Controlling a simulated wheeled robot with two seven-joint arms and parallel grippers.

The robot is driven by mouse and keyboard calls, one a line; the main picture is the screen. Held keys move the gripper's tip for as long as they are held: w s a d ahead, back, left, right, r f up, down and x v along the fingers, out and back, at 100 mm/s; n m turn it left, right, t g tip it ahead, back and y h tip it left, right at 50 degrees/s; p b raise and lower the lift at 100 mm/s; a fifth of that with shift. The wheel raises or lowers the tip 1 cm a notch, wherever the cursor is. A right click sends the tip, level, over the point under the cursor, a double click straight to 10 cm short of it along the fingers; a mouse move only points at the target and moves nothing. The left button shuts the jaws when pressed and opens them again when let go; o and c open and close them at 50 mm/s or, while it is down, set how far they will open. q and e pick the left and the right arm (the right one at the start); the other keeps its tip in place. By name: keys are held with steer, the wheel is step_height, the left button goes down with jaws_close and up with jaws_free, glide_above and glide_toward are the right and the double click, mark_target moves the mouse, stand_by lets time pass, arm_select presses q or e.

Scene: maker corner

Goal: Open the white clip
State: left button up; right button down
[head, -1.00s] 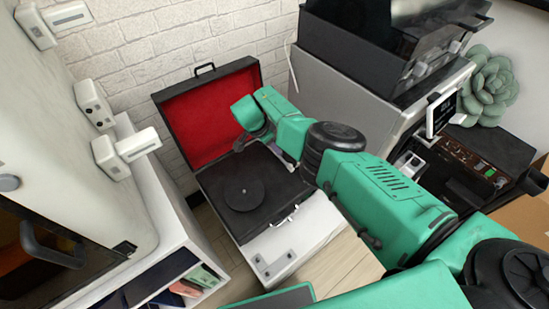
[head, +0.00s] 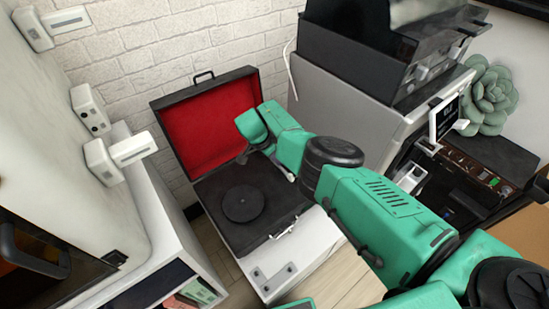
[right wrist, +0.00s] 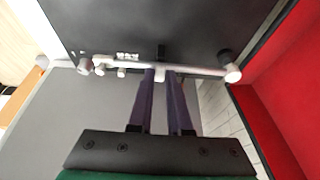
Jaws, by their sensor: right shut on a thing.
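The black record player case (head: 215,186) stands with its red-lined lid (head: 205,115) raised. My right gripper (head: 243,157) reaches into it near the back of the deck, small and partly hidden by my green wrist. In the right wrist view, the two purple fingers (right wrist: 161,72) are shut on a small white piece at the pale tonearm bar, which looks like the white clip (right wrist: 160,73). The fingers cover much of it, so I cannot tell whether the clip is open. The tonearm (right wrist: 200,69) runs across the black deck. My left gripper is not in view.
The round black platter (head: 243,203) lies in front of my gripper. A grey and black machine (head: 345,95) stands close to the right of the case. A white cabinet (head: 165,235) is at left, and a brick wall (head: 170,45) is behind.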

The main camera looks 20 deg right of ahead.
stand_by(0.8)
steer(key=c, duration=0.8)
jaws_free()
steer(key=shift+c, duration=0.2)
steer(key=p+v, duration=1.3)
steer(key=v, duration=0.1)
steer(key=shift+r, duration=0.25)
steer(key=shift+f, duration=0.1)
